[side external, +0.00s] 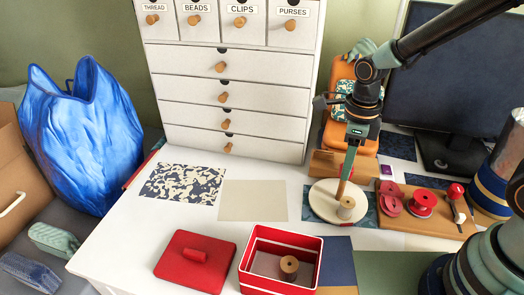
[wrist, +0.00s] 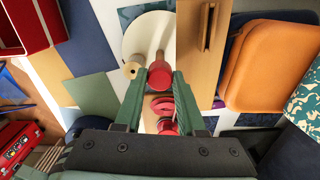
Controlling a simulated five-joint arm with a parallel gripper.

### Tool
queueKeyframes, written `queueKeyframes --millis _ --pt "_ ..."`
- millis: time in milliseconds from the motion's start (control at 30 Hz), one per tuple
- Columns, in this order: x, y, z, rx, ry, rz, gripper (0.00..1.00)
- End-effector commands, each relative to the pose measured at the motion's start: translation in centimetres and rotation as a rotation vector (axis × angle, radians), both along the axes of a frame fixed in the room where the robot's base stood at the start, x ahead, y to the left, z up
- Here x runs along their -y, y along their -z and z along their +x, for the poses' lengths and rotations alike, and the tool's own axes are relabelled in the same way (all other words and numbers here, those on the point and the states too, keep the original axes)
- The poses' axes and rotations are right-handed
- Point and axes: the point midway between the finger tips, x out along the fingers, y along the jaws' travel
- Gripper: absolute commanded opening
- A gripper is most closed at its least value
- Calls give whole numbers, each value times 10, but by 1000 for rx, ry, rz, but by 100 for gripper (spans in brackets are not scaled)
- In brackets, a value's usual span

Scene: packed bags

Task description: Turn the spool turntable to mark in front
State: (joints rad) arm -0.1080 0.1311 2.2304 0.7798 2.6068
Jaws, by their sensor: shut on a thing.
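The spool turntable is a cream disc (side external: 325,208) lying on the table in front of the drawer cabinet; it also shows in the wrist view (wrist: 140,38). A tall tan post (side external: 346,172) rises from it and leans slightly. In the wrist view the post ends in a round red knob (wrist: 159,76). My gripper (side external: 354,146) is over the disc, its green fingertips (wrist: 160,78) shut on the knob. A pale wooden spool (side external: 346,208) stands on the disc near its right front edge, close to the post (wrist: 160,57).
A wooden board (side external: 440,222) with red spools (side external: 422,202) lies close to the right of the turntable. A wooden block (side external: 325,164) and an orange bag (side external: 340,125) stand behind it. An open red box (side external: 249,272) and its lid (side external: 182,268) lie in front left.

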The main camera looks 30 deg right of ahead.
Motion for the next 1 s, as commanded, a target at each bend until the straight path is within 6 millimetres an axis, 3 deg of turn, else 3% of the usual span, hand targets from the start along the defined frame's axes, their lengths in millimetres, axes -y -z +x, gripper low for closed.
queueKeyframes --millis 500,1000 --pt "0 -2 0 1 232 1 0" --pt "0 -2 0 1 321 1 0"
